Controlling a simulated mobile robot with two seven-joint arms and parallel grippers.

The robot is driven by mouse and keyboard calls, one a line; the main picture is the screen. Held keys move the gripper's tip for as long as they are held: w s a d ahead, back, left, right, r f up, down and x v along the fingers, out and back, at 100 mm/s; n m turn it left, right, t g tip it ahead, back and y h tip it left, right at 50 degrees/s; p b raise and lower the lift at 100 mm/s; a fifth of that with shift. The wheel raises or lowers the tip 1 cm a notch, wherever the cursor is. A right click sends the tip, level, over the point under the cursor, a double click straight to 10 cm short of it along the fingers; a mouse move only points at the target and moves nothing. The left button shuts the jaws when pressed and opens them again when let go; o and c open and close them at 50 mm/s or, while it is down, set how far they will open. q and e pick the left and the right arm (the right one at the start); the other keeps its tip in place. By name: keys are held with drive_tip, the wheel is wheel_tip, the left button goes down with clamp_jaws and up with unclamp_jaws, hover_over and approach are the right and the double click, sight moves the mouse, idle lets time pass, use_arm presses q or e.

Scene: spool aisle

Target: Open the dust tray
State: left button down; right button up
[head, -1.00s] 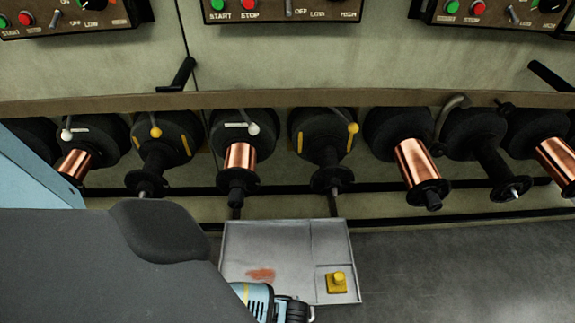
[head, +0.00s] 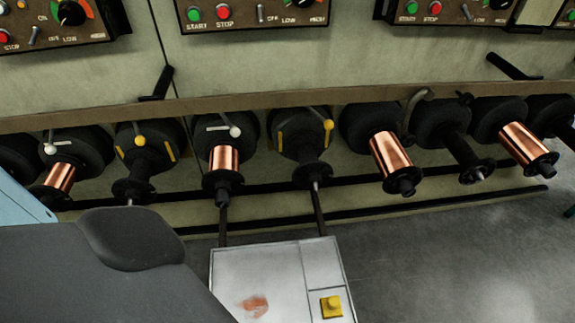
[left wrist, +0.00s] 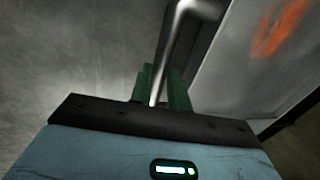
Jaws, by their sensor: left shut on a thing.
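The dust tray (head: 255,268) is a shallow grey metal tray in the lower middle of the head view. It is out in front of the machine on two dark rails. It holds a rust-red patch and a small divided-off corner with a yellow knobbed block (head: 331,306). Its near edge is cut off there. In the left wrist view, the green fingers of my left gripper (left wrist: 160,88) are shut on a bent metal handle (left wrist: 186,40) beside the tray wall (left wrist: 232,62).
Dark spool holders, some with copper spools (head: 225,162), line the machine behind the tray under a long ledge (head: 280,94). Control panels (head: 255,14) are above. Grey floor (head: 440,260) right of the tray is clear. My left arm covers the lower left.

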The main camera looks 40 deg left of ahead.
drive_tip(key=shift+w, duration=0.1)
use_arm(q)
drive_tip(key=c, duration=1.3)
unclamp_jaws()
use_arm(e)
drive_tip(key=shift+w, duration=0.15)
drive_tip(key=shift+r, duration=0.1)
use_arm(q)
drive_tip(key=r+p, duration=0.1)
drive_tip(key=r, duration=0.1)
drive_tip(key=r+p, duration=0.2)
drive_tip(key=r, duration=0.1)
drive_tip(key=s+d+r+p, duration=0.1)
drive_tip(key=r, duration=0.1)
drive_tip(key=shift+r+p, duration=0.3)
drive_tip(key=shift+p, duration=0.05)
use_arm(e)
drive_tip(key=shift+t, duration=0.3)
drive_tip(key=r, duration=0.5)
drive_tip(key=shift+w, duration=0.25)
drive_tip(key=shift+w, duration=0.3)
